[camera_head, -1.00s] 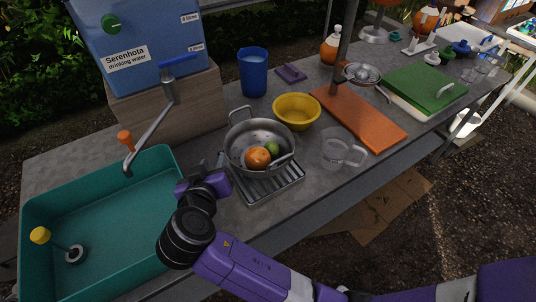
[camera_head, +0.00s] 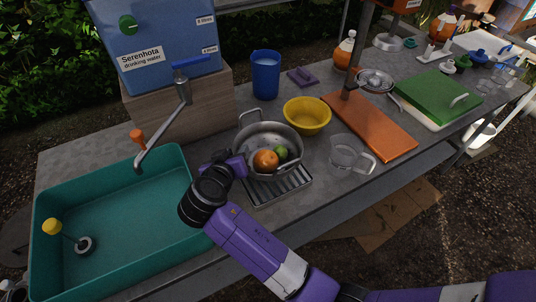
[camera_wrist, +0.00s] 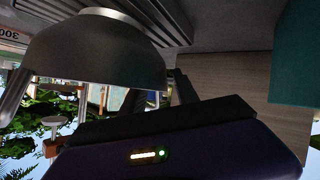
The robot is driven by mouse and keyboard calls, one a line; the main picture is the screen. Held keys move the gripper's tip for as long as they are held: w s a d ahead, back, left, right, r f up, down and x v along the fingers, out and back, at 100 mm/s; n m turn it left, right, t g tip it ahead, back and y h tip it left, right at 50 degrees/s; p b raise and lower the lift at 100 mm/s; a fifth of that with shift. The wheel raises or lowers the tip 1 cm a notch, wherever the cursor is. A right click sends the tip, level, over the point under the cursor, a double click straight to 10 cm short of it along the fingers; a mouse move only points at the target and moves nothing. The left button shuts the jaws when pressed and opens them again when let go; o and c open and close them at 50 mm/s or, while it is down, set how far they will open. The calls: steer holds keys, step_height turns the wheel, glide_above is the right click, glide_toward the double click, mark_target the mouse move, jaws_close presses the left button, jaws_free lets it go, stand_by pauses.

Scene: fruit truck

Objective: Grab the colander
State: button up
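The colander (camera_head: 287,131) is a grey metal bowl with two loop handles, upright on a drain rack, with an orange (camera_head: 265,160) and a lime (camera_head: 281,153) inside. My gripper (camera_head: 238,162) is at its left side, close to the wall; I cannot tell if they touch. The fingers are partly hidden by my wrist. In the wrist view the colander (camera_wrist: 95,50) looms large and upside down, close to my gripper's dark finger (camera_wrist: 184,88). Whether the fingers are open or shut is not clear.
A teal sink (camera_head: 130,235) lies left, a lever tap (camera_head: 165,125) above it. A yellow bowl (camera_head: 307,115) stands behind the colander, a glass measuring cup (camera_head: 347,153) to its right.

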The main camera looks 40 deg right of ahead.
jaws_close()
stand_by(1.4)
